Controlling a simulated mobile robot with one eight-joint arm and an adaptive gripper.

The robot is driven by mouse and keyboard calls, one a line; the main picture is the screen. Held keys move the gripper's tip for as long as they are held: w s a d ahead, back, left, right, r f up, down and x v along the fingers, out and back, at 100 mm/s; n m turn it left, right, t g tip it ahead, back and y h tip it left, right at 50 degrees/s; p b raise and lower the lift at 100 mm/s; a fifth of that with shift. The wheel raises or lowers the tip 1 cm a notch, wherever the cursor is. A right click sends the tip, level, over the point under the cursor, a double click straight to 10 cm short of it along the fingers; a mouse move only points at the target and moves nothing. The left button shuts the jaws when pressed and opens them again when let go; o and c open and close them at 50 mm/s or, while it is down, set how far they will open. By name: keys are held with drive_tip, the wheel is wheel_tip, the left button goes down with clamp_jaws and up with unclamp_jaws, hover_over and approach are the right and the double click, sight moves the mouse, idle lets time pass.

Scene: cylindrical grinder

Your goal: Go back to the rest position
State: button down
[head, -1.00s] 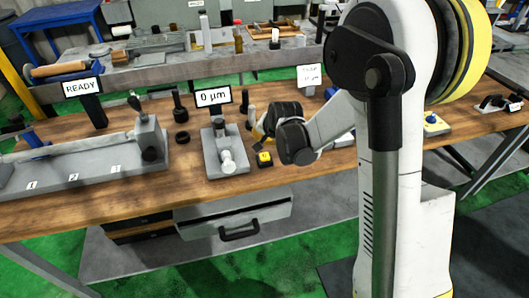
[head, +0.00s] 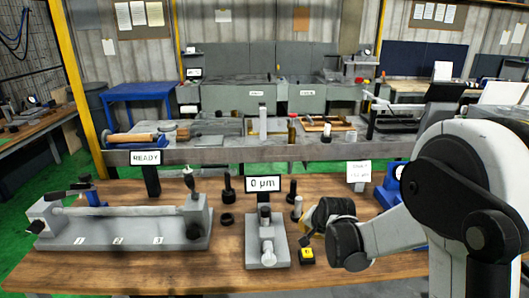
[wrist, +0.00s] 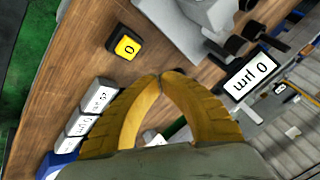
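My gripper (wrist: 162,75) shows in the wrist view as two yellow fingers whose tips meet, with nothing seen between the tips. In the head view my gripper (head: 305,234) is low over the wooden workbench, just right of the gauge stand (head: 267,245) and near a small black block with a yellow top (head: 307,256). The block, marked 0, also shows in the wrist view (wrist: 125,45), apart from the fingers. My forearm partly hides the bench's right side.
A grey fixture (head: 120,228) holding a long shaft stands at the left, below a READY sign (head: 145,157). A 0 µm display (head: 263,184) stands behind the gauge stand. Dark posts (head: 228,188) stand between them. The bench's front strip (head: 190,278) is clear.

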drive_tip(key=s+r+n, duration=0.2)
drive_tip(key=s+r, duration=0.6)
drive_tip(key=s+r+n, duration=0.2)
drive_tip(key=s, duration=0.9)
drive_tip(key=s+r+n, duration=0.3)
drive_tip(key=s, duration=0.8)
drive_tip(key=shift+s+d+r+h, duration=0.15)
drive_tip(key=shift+d+r+h, duration=0.1)
drive_tip(key=shift+h, duration=0.15)
idle(0.9)
